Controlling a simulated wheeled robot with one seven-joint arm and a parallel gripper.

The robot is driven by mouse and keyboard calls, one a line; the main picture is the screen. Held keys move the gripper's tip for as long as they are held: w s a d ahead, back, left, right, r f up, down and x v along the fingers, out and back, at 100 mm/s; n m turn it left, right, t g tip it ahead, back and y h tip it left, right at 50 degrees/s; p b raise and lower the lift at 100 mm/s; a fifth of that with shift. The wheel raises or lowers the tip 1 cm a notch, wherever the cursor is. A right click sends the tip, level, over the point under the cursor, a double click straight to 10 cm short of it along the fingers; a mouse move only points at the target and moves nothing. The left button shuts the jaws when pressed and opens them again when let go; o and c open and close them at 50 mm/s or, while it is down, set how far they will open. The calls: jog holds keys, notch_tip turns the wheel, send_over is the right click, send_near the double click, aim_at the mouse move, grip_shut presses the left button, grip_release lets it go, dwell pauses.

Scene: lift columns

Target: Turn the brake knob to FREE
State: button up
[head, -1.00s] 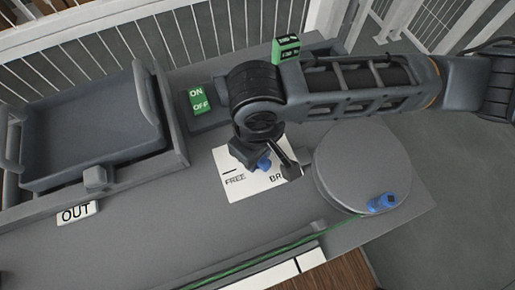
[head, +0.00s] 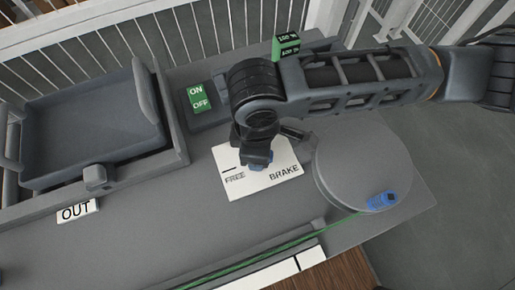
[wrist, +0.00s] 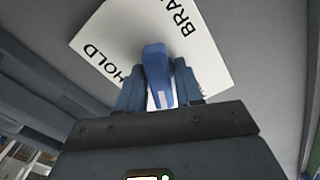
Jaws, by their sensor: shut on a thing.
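The brake knob (head: 257,168) is a small blue bar on a white plate (head: 262,188), mostly hidden under my gripper (head: 258,161) in the head view. The plate reads FREE at left and BRAKE at right. In the wrist view the blue knob (wrist: 157,66) stands between the two blue-grey fingers of my gripper (wrist: 160,84), which are shut on it. The white plate (wrist: 112,32) shows HOLD at left and part of BRAKE at upper right there. A pale mark shows on the knob's near end. I cannot tell which label the knob points to.
A round grey disc (head: 350,150) with a blue handle (head: 382,201) stands right of the plate. A green ON/OFF switch (head: 199,97) is behind left. A grey tray (head: 95,130) and OUT label (head: 76,211) are at left. A green line (head: 270,254) runs along the front.

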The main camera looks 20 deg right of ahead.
dwell(0.3)
jog(key=n, duration=0.5)
jog(key=o, duration=0.7)
jog(key=shift+r, duration=4.5)
